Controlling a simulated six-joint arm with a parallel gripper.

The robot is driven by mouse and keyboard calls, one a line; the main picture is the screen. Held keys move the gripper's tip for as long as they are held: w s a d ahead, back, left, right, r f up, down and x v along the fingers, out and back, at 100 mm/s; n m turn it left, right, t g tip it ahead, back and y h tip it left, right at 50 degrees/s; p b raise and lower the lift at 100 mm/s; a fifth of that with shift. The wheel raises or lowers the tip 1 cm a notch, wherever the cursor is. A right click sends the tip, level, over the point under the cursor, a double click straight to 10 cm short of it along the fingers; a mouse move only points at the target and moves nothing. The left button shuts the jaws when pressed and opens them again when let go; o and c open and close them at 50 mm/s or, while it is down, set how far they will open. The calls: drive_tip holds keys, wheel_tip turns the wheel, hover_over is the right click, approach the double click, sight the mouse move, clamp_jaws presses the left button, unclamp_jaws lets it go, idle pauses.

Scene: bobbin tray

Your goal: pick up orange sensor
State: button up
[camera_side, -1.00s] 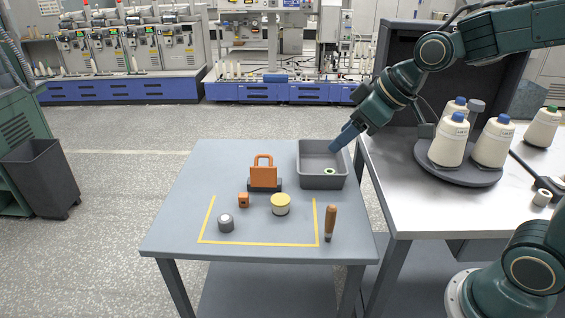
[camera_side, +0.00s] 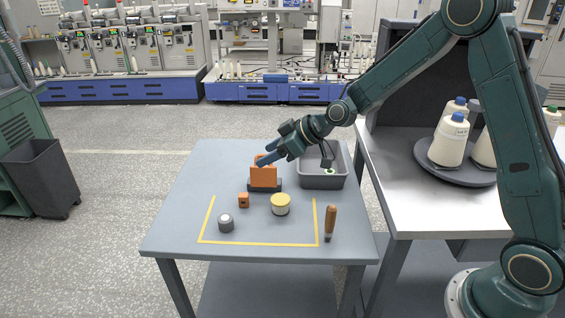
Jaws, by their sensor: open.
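A small orange cube with a dark spot on its face, the orange sensor (camera_side: 243,200), sits on the grey-blue table (camera_side: 190,180) inside the yellow taped outline. My gripper (camera_side: 262,159) is open, with its blue fingers in front of the upper part of a larger orange block with a handle (camera_side: 263,178). It is above and to the right of the small cube in the picture, apart from it. I cannot tell whether the fingers touch the handled block. Nothing shows between the fingers.
The handled block stands on a dark base. A grey bin (camera_side: 322,182) with a green ring is at the back right. The table's left side is clear.

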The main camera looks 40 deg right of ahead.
drive_tip(key=w+d+f+t, duration=0.1)
drive_tip(key=w+f, duration=0.4)
drive_tip(key=f, duration=0.4)
drive_tip(key=m+t, duration=0.2)
approach(244, 195)
drive_tip(key=shift+w+a+f, duration=0.2)
drive_tip(key=shift+w+f, duration=0.2)
drive_tip(key=shift+w, duration=0.05)
drive_tip(key=shift+w, duration=0.1)
drive_tip(key=shift+x, duration=1.1)
drive_tip(key=shift+a, duration=0.1)
drive_tip(key=shift+x, duration=2.55)
drive_tip(key=shift+r, duration=0.1)
drive_tip(key=shift+c, duration=0.2)
drive_tip(key=c, duration=1.1)
drive_tip(key=shift+c, duration=0.2)
